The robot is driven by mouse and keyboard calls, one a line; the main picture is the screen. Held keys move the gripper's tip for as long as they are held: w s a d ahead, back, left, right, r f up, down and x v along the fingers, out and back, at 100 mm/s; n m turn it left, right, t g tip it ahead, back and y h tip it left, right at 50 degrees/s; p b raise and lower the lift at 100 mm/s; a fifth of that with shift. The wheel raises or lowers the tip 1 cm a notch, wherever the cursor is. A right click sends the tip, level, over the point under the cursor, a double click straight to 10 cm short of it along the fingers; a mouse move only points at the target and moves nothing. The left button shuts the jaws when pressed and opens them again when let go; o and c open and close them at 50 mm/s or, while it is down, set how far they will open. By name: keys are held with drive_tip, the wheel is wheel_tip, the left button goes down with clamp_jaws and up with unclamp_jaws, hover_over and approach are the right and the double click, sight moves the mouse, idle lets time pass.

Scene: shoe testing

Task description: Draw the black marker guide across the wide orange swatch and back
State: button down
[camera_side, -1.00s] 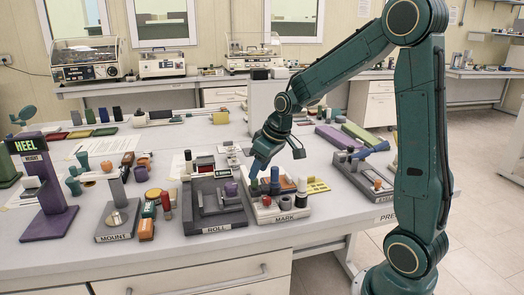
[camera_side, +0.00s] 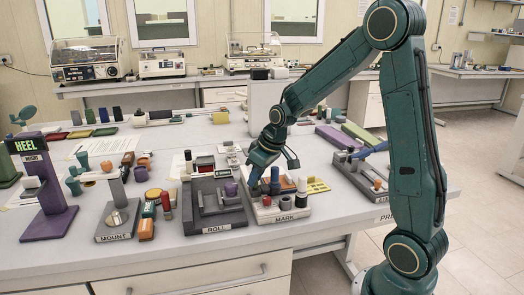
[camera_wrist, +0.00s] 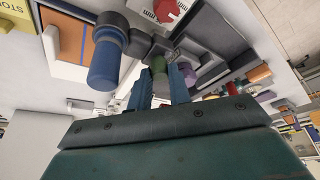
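The MARK station (camera_side: 283,213) is a pale block at the front right of the bench in the side view. My gripper (camera_side: 253,182) is low over the station's left rear, left of the blue cylinder. In the wrist view, its blue fingers (camera_wrist: 161,82) are apart with a greenish round piece (camera_wrist: 158,64) between their tips. Whether they touch it is unclear.
The ROLL station (camera_side: 215,215) stands close on the left, with a purple piece (camera_side: 231,188). Another grey station (camera_side: 362,180) stands farther right. The bench's front edge is close.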

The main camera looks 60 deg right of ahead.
drive_tip(key=w+d, duration=1)
drive_tip(key=shift+w+d+r, duration=0.15)
drive_tip(key=shift+w, duration=0.15)
idle(0.4)
drive_tip(key=c, duration=1.3)
unclamp_jaws()
drive_tip(key=shift+c, duration=0.2)
drive_tip(key=shift+o, duration=0.2)
drive_tip(key=shift+s, duration=0.1)
drive_tip(key=v, duration=1.3)
drive_tip(key=shift+s+r, duration=0.2)
drive_tip(key=shift+r, duration=0.1)
